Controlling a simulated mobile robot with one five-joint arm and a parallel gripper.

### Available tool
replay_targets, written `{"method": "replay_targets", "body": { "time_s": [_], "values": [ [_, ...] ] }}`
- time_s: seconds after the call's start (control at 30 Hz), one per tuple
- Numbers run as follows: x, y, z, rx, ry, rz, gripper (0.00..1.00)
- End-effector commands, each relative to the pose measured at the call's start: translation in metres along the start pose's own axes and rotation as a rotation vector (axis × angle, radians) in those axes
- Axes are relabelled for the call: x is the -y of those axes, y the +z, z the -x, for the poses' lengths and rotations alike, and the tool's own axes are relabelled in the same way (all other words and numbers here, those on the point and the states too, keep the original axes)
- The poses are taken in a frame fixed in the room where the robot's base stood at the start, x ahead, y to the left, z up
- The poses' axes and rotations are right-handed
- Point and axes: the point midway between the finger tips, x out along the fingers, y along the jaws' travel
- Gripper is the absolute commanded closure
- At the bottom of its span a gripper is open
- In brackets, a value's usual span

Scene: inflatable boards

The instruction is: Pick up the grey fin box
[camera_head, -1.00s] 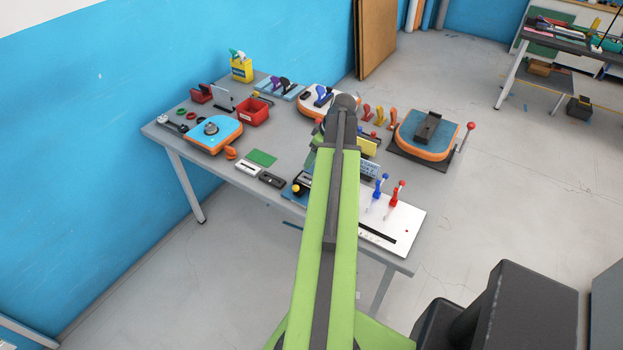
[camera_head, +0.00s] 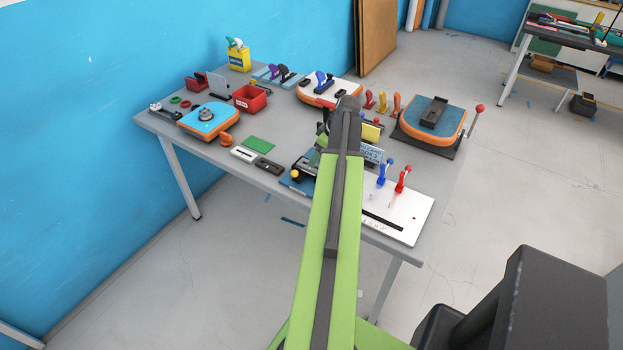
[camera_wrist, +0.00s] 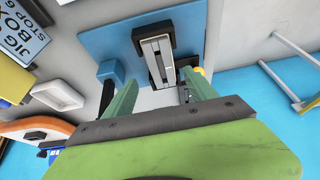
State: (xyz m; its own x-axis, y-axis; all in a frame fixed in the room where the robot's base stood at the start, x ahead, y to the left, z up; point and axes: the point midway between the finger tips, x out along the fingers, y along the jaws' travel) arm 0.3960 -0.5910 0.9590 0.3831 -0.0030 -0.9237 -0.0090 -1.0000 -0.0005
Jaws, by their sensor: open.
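In the wrist view a slotted light-grey bar with dark ends (camera_wrist: 156,60) stands over a blue mat (camera_wrist: 105,40). I cannot tell for sure whether it is the grey fin box or part of a jig. My gripper (camera_wrist: 152,90) is open, its two green fingers on either side of the bar's near end; contact cannot be told. In the head view a dark grey slotted box (camera_head: 268,166) lies flat near the table's front edge, beside a similar white box (camera_head: 243,154). My arm hides most of the gripper there.
The grey table (camera_head: 215,165) also holds a green pad (camera_head: 258,144), a red bin (camera_head: 250,98), a white panel with red and blue levers (camera_head: 410,218) and a blue-orange board (camera_head: 458,120). A sign (camera_wrist: 22,30) and a yellow part (camera_wrist: 14,82) stand close left of the gripper.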

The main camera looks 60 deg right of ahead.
Motion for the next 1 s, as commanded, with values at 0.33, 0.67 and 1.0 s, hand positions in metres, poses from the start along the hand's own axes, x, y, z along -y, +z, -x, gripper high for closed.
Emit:
{"method": "replay_targets", "body": {
  "time_s": [0.33, 0.67, 1.0],
  "values": [
    [0.002, 0.001, -0.030, 0.000, 0.000, 0.002, 0.35],
    [0.003, -0.001, -0.054, 0.000, 0.000, 0.001, 0.35],
    [0.004, -0.002, -0.054, 0.000, 0.000, 0.002, 0.69]
  ]
}}
